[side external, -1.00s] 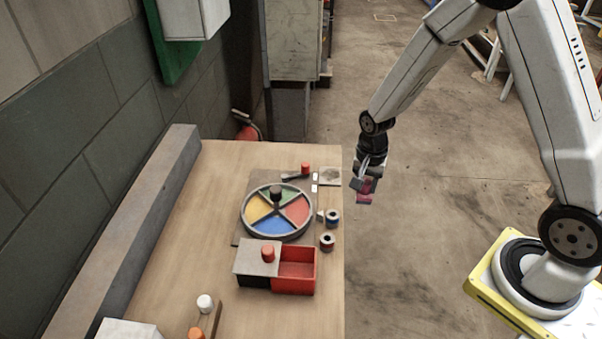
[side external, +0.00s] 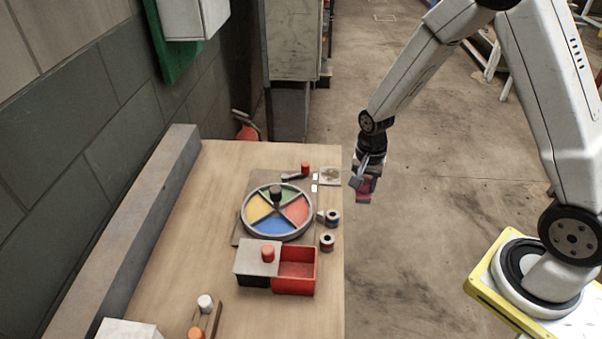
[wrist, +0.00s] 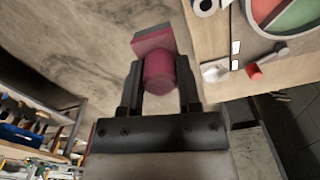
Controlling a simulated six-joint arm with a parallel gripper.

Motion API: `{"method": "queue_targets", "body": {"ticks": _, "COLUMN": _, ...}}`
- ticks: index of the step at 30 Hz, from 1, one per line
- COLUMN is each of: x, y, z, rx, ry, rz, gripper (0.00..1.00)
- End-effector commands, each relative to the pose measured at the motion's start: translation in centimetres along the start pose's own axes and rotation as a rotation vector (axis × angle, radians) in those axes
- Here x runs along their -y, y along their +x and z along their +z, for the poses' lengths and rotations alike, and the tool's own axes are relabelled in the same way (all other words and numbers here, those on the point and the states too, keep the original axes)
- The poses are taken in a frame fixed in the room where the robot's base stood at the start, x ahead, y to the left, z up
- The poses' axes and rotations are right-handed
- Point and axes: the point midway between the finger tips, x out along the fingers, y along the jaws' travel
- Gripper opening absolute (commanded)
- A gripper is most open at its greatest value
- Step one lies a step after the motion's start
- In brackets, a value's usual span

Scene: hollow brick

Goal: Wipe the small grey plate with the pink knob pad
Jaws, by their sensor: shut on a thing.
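My gripper (side external: 361,181) is shut on the pink knob pad (side external: 364,194). It holds the pad in the air just off the right edge of the table, with floor behind it. In the wrist view the pad's round knob (wrist: 159,74) sits between the two fingers of my gripper (wrist: 159,88), and its flat block (wrist: 153,40) sticks out beyond them. The small grey plate (side external: 330,176) lies at the table's far right corner, a little left of my gripper. It has a brownish smudge on it. It also shows in the wrist view (wrist: 215,71), right of the pad and apart from it.
A round tray with coloured sectors (side external: 246,222) stands left of the plate. A red-knobbed tool (side external: 305,169) lies beside the plate. A red box (side external: 301,285) with a grey sliding lid (side external: 256,261) is nearer.

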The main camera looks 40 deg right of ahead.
Motion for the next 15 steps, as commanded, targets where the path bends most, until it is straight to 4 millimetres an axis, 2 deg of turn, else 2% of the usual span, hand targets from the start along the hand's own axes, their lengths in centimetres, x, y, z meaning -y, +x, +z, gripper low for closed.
{"method": "queue_targets", "body": {"ticks": 8, "x": 2.2, "y": 0.5, "z": -2.4, "rx": -0.001, "ry": 0.001, "rz": -0.001, "gripper": 0.0}}
{"method": "queue_targets", "body": {"ticks": 15, "x": 5.0, "y": 1.0, "z": -5.7, "rx": -0.001, "ry": 0.001, "rz": -0.001, "gripper": 0.0}}
